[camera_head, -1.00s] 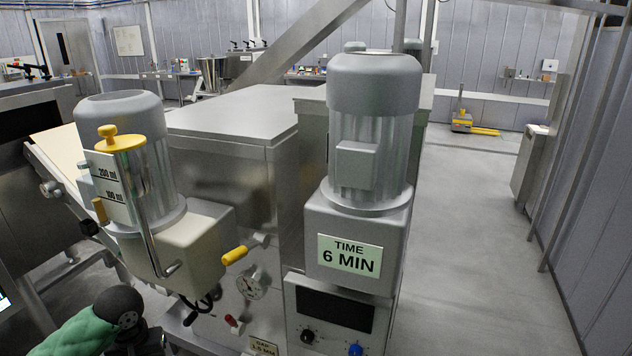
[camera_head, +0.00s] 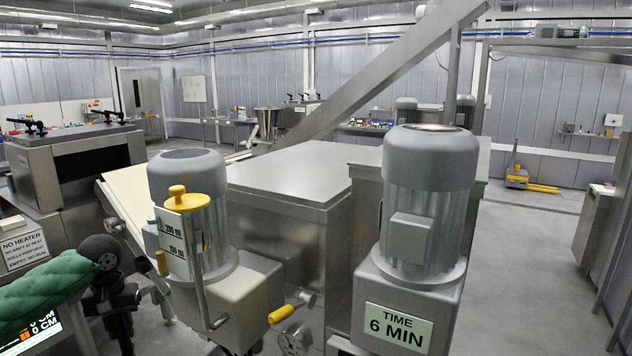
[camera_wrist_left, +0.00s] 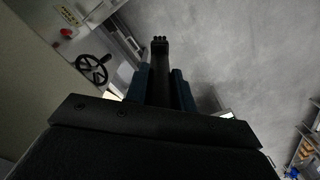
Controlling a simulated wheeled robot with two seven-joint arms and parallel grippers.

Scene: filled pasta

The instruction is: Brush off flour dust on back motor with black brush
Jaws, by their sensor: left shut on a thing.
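Two grey ribbed motors stand on the machine in the head view: a left motor (camera_head: 187,180) on a cream gearbox and a right motor (camera_head: 428,190) above a "TIME 6 MIN" label. Two smaller motors (camera_head: 407,108) show farther back. I cannot tell which one is the back motor, and no flour dust is clear. My left gripper (camera_head: 122,318) is at lower left, apart from the left motor. In the left wrist view the left gripper (camera_wrist_left: 160,88) is shut on a black brush (camera_wrist_left: 160,62), its tip sticking out past the blue fingers. My right gripper is not in view.
A yellow-topped measuring piece (camera_head: 178,208) and a yellow-gripped lever (camera_head: 291,307) stick out near the left motor. A steel cover (camera_head: 290,172) lies between the motors. A slanted steel beam (camera_head: 375,70) crosses behind.

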